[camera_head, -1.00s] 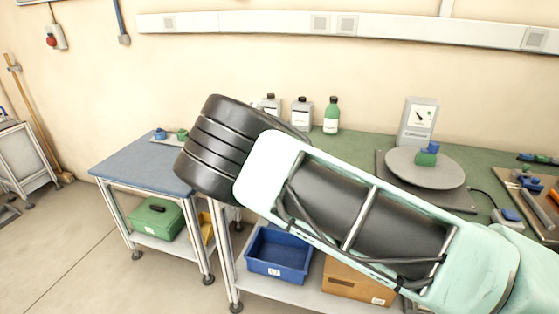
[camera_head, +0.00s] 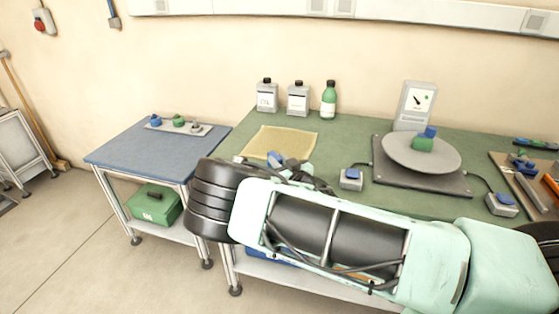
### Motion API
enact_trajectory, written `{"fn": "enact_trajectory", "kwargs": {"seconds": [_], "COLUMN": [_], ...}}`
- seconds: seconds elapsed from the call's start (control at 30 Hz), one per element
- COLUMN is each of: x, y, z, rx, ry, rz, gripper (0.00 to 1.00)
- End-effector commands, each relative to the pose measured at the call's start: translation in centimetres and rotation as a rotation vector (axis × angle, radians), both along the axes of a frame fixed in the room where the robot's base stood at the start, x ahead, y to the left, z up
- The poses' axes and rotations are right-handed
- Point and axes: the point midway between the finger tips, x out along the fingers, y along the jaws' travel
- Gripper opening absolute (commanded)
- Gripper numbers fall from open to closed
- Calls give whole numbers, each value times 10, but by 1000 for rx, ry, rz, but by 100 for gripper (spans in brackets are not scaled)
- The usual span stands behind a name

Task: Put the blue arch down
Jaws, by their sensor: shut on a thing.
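My gripper (camera_head: 291,167) is small in the head view, just beyond my dark wrist, over the near edge of a yellow mat (camera_head: 281,139) on the green bench. It is shut on a small blue piece, the blue arch (camera_head: 274,158), which shows at its left side. The arm hides part of the gripper, and the arch's exact shape is too small to make out. I cannot tell whether the arch touches the mat.
A round grey turntable (camera_head: 400,154) bears a green and blue piece (camera_head: 424,140). Small boxes with blue tops (camera_head: 351,179) flank it. Bottles (camera_head: 329,100) stand behind the mat. A blue-topped side table (camera_head: 150,150) at left holds a strip with small pieces (camera_head: 179,125).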

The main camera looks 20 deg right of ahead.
Motion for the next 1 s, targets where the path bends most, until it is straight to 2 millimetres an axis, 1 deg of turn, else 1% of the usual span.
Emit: {"fn": "enact_trajectory", "kwargs": {"seconds": [0.17, 0.3, 0.33, 0.37, 0.4, 0.63, 0.73, 0.87, 1.0], "x": [0, 0, 0, 0, 0, 0, 0, -15, -43], "y": [0, 0, 0, 0, 0, 0, 0, -3, -8], "z": [0, -3, -2, -2, -2, -2, 2, -1, -1], "rx": [0, 0, -1, -1, -1, -1, -1, -1, -1], "ry": [-1, -1, -1, -1, 0, 0, 0, 1, 1], "rz": [0, -1, 0, 0, 0, 0, 0, -3, -3], "gripper": [0, 0, 31, 40, 45, 45, 45, 45, 45]}}
